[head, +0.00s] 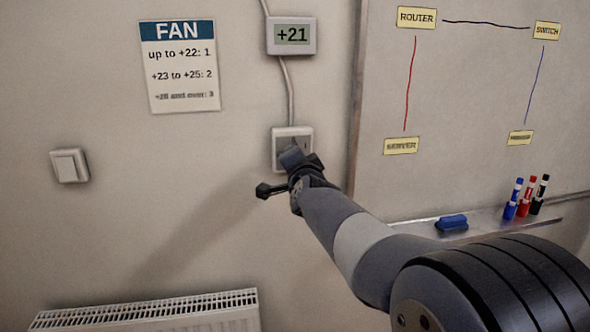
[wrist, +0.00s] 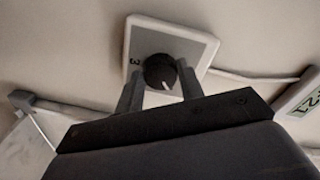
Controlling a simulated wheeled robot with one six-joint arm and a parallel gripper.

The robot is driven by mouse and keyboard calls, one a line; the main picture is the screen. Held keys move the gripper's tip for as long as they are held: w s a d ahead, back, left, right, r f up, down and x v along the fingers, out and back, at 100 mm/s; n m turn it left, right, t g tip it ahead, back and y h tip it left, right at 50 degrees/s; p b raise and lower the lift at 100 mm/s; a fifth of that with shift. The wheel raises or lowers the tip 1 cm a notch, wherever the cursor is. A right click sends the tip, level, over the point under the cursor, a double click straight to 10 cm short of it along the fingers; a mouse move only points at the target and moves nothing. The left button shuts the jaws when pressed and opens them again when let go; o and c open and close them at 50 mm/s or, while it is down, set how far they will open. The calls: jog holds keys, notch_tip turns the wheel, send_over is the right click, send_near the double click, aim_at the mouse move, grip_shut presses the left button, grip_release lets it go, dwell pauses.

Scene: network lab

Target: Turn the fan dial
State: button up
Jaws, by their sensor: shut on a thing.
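The fan dial is a round black knob (wrist: 158,68) with a white pointer line, on a white wall plate (head: 279,134). In the wrist view the pointer aims down and slightly right, and a "3" shows on the plate's left part; other marks are hidden. My gripper (wrist: 158,76) is shut on the knob, one finger on each side. In the head view my gripper (head: 293,160) covers most of the dial. The wall display (head: 292,36) above reads +21. The FAN sign (head: 179,66) lists up to +22: 1, +23 to +25: 2, +26 and over: 3.
A cable joins the display and the dial plate. A light switch (head: 69,165) is on the wall at left, a radiator (head: 150,312) below. A whiteboard (head: 470,100) is at right, its tray holding a blue eraser (head: 451,223) and markers (head: 526,199).

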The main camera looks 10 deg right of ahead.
jog(key=shift+m+b, duration=0.45)
jog(key=shift+m, duration=0.55)
jog(key=o, duration=1)
jog(key=shift+r, duration=0.1)
jog(key=s+p, duration=0.1)
jog(key=s, duration=0.9)
jog(key=shift+s+a+r, duration=0.15)
jog(key=shift+s+r, duration=0.1)
jog(key=shift+s, duration=0.15)
